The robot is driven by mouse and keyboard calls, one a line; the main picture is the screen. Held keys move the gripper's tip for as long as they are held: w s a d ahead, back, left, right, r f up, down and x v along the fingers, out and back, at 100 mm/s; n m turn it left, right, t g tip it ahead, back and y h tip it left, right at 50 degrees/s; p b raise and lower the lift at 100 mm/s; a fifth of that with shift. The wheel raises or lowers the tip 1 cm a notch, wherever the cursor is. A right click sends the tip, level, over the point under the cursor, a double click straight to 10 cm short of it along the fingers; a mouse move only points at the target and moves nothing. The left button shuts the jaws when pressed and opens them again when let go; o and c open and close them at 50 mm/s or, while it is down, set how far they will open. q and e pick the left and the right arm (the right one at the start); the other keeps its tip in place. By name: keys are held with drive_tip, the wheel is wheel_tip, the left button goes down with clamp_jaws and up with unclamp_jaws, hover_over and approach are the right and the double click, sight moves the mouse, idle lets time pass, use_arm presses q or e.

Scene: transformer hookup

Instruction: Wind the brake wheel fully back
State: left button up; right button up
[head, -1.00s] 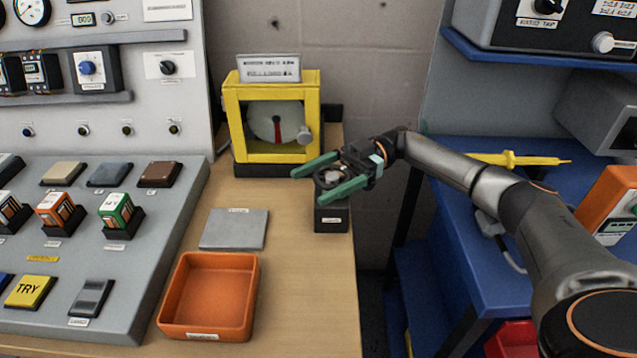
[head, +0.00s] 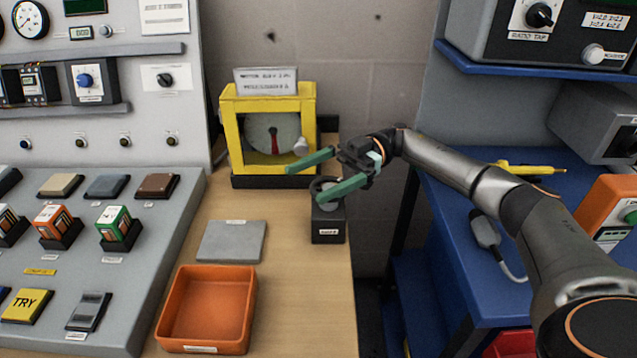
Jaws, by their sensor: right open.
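A pale grey disc (head: 258,133) with a red mark, which looks like the brake wheel, sits upright inside a yellow frame (head: 232,130) at the back of the wooden bench. A light knob (head: 301,146) shows at its right side. My right gripper (head: 305,185) is open and empty, its two green fingers pointing left. It is in front of and to the right of the yellow frame, apart from the knob as far as I can tell. The left gripper is not in view.
A black box (head: 328,226) with a round top stands below my right gripper, partly hidden by it. A grey plate (head: 232,242) and an orange tray (head: 207,310) lie nearer. A sloped grey console (head: 130,255) is at left, a blue bench (head: 455,270) at right.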

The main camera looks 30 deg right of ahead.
drive_tip(key=s+a+r+p, duration=0.2)
drive_tip(key=s+a+r, duration=0.4)
drive_tip(key=s+r, duration=0.3)
drive_tip(key=s, duration=0.3)
drive_tip(key=shift+s+a+r, duration=0.15)
drive_tip(key=shift+a+r, duration=0.25)
